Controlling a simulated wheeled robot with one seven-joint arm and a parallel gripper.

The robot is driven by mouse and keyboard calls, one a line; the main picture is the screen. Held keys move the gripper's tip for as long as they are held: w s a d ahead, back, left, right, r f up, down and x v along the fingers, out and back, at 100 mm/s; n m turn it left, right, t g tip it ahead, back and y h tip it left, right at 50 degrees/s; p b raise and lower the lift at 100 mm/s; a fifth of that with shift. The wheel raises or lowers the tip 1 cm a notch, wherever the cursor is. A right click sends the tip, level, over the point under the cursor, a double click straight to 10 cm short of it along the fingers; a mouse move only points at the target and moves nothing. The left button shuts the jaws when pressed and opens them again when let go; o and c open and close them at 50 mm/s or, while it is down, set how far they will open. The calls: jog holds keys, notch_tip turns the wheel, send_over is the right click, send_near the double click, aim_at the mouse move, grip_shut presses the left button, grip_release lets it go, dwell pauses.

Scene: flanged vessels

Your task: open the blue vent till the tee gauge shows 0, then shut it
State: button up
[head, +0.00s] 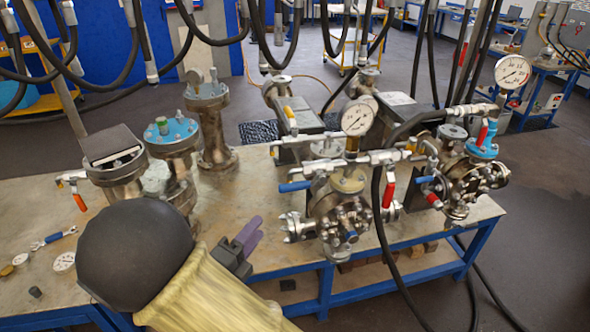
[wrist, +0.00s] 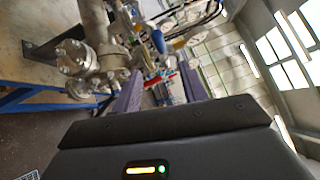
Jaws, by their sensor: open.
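The blue vent lever (head: 295,186) sticks out to the left of the front flanged vessel (head: 340,205), roughly level. A white dial gauge (head: 357,117) stands above that vessel's tee pipework; its needle is too small to read. My gripper (head: 250,232) has purple fingers and is left of and a little lower in the picture than the blue lever, apart from it. In the wrist view my gripper (wrist: 160,88) is open, with its two purple fingers spread and nothing clearly held between them. A blue part (wrist: 158,42) shows beyond the fingers there; I cannot tell whether it is the lever.
A red lever (head: 388,195) hangs at the vessel's right. A second vessel with a blue flange (head: 482,148) and its own gauge (head: 512,71) stands further right. Black hoses hang in front and overhead.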

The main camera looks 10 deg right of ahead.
aim_at(303, 184)
jog(key=shift+w+d, duration=0.1)
jog(key=p+x, duration=0.5)
jog(key=x, duration=1.2)
jog(key=shift+p, duration=0.4)
jog(key=shift+w, duration=0.15)
grip_shut()
